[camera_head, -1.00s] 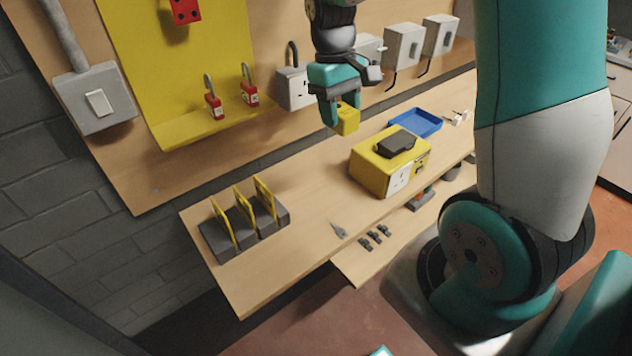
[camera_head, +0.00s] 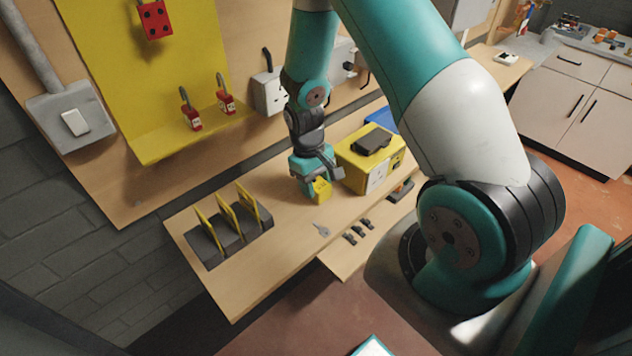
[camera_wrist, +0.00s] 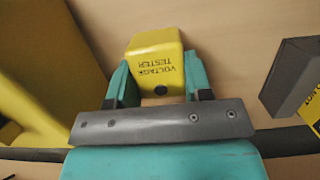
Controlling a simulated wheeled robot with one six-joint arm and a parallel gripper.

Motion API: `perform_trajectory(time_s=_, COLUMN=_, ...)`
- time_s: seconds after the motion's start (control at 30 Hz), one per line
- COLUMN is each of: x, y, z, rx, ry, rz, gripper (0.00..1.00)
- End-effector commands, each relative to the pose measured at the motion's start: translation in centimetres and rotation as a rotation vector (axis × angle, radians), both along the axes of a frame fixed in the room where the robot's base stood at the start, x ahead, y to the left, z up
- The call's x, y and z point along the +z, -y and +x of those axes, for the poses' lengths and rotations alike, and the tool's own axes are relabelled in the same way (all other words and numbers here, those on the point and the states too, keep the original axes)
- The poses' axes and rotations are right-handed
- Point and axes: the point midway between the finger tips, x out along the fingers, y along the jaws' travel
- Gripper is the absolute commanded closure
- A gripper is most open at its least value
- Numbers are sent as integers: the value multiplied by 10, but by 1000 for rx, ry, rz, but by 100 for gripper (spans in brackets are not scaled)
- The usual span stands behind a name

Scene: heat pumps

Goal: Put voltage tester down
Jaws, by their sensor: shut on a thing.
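The voltage tester (camera_head: 321,189) is a small yellow block held between the fingers of my gripper (camera_head: 314,186). In the wrist view the tester (camera_wrist: 155,62) shows its "VOLTAGE TESTER" lettering upside down, with my gripper's teal fingers (camera_wrist: 158,85) closed on both sides. My gripper points down at the wooden bench (camera_head: 283,222), just left of a larger yellow box. The tester is low over the bench top; I cannot tell whether it touches it.
The yellow box with a socket and black top (camera_head: 355,175) stands close on the right. A rack with yellow plates (camera_head: 230,228) stands to the left. A key (camera_head: 322,230) and small black parts (camera_head: 357,232) lie near the front. Bench between rack and gripper is clear.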

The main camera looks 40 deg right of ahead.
Motion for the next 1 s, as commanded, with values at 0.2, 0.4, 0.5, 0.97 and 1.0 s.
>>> perform_trajectory(time_s=0.2, x=-5, y=0, z=0, rx=0, ry=1, rz=0, gripper=100)
perform_trajectory(time_s=0.4, x=-7, y=0, z=0, rx=0, ry=0, rz=0, gripper=47)
perform_trajectory(time_s=0.5, x=-7, y=0, z=0, rx=0, ry=0, rz=0, gripper=28)
perform_trajectory(time_s=0.97, x=12, y=0, z=5, rx=0, ry=6, rz=-1, gripper=28)
perform_trajectory(time_s=1.0, x=19, y=0, z=6, rx=0, ry=7, rz=-1, gripper=28)
